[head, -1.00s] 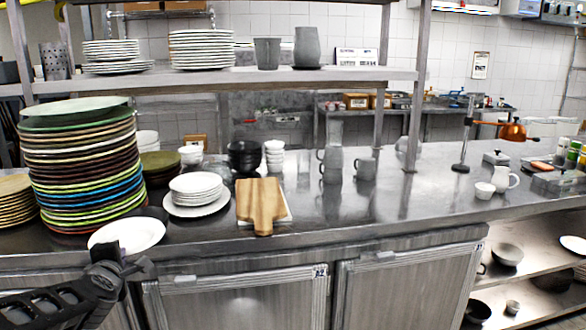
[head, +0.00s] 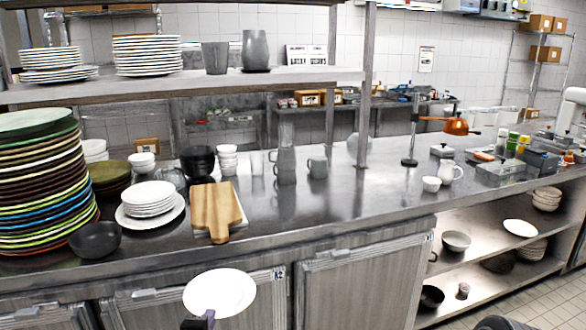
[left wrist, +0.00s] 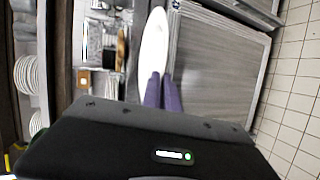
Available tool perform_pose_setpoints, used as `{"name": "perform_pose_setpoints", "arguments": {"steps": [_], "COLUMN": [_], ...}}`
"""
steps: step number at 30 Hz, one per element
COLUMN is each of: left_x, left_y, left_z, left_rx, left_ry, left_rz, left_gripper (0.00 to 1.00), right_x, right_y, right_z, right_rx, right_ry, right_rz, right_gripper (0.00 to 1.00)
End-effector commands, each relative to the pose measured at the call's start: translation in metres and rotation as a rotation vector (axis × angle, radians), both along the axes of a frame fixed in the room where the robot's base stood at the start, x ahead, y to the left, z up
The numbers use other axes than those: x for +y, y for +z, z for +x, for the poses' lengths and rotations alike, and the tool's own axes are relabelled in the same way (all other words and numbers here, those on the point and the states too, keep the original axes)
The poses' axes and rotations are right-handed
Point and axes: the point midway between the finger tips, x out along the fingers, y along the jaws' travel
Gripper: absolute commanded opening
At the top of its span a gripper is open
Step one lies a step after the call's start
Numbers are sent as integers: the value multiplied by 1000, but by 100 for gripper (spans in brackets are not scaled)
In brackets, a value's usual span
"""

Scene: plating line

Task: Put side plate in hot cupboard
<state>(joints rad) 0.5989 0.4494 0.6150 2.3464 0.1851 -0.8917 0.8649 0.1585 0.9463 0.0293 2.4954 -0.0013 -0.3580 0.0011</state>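A white side plate (head: 219,292) is in front of the counter, clear of its top. My left gripper (head: 205,319) is shut on the plate's near edge. In the left wrist view the two purple fingers (left wrist: 163,92) meet the rim of the plate (left wrist: 153,45), which shows nearly edge-on. The hot cupboard (head: 365,292) is the steel cabinet under the counter, with ribbed sliding doors that look shut. The plate covers part of its left door (head: 268,308). My right gripper is not in view.
On the counter (head: 330,215) stand a tall stack of coloured plates (head: 40,190), a black bowl (head: 95,240), stacked white plates (head: 150,198), a wooden board (head: 214,208) and grey mugs. Open shelves (head: 480,255) with bowls are at the right.

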Motion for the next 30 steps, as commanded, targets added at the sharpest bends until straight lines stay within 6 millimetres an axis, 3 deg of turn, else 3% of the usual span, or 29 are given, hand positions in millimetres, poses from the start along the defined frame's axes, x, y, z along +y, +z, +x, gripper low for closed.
{"name": "perform_pose_setpoints", "arguments": {"steps": [7, 16, 30], "left_x": [1, 1, 1], "left_y": [5, 21, 21], "left_z": [-5, -51, -52], "left_rx": [-4, -4, -2], "left_ry": [0, 1, 2], "left_rz": [3, 3, 1], "left_gripper": [0, 0, 0], "right_x": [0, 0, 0], "right_y": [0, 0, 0], "right_z": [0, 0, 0], "right_rx": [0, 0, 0], "right_ry": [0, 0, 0], "right_rz": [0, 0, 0], "right_gripper": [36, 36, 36]}}
